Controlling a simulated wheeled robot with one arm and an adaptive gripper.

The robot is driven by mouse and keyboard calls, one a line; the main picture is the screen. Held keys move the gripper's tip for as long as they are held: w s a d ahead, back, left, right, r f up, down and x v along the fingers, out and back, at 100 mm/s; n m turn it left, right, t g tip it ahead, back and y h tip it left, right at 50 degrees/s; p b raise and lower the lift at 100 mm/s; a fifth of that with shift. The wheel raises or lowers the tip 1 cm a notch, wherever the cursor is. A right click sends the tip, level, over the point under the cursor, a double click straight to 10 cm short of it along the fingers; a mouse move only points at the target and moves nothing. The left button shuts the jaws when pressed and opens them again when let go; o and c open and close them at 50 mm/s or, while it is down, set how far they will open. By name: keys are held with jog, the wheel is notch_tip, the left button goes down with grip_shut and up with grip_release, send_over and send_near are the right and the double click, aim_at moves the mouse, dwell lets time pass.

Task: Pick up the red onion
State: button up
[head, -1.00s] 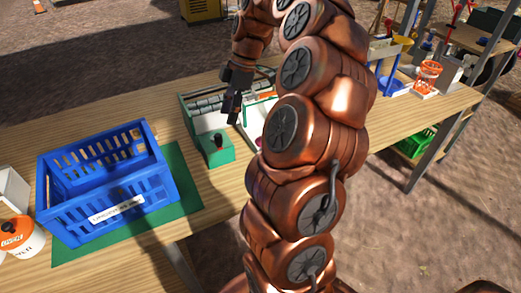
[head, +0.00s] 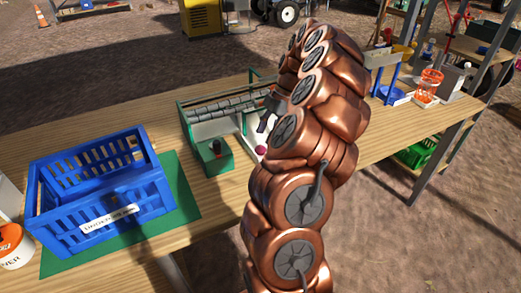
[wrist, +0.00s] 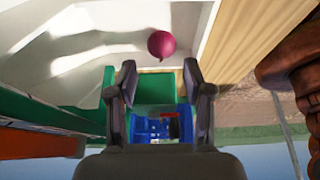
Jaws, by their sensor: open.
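The red onion (head: 261,150) shows as a small dark-red ball beside my arm in the head view, in the white tray (head: 228,127) of the green-framed elevator. In the wrist view the onion (wrist: 161,44) lies on the white tray surface near its wall, past the fingertips and roughly centred between them. My gripper (wrist: 158,78) is open, with its two dark fingers apart and nothing between them. In the head view my gripper (head: 266,118) is partly hidden by my arm, just above the tray.
A blue crate (head: 140,190) stands on a green mat (head: 185,195) at the left of the wooden table. A green box with a black knob (head: 215,155) is at the elevator's near end. An orange-and-white container (head: 14,246) is at far left.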

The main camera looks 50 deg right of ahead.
aim_at(262, 146)
jog(key=shift+p+x, duration=0.55)
jog(key=shift+x, duration=2.05)
jog(key=shift+s+d, duration=0.1)
jog(key=shift+s, duration=0.1)
jog(key=shift+c, duration=0.3)
jog(key=c, duration=0.7)
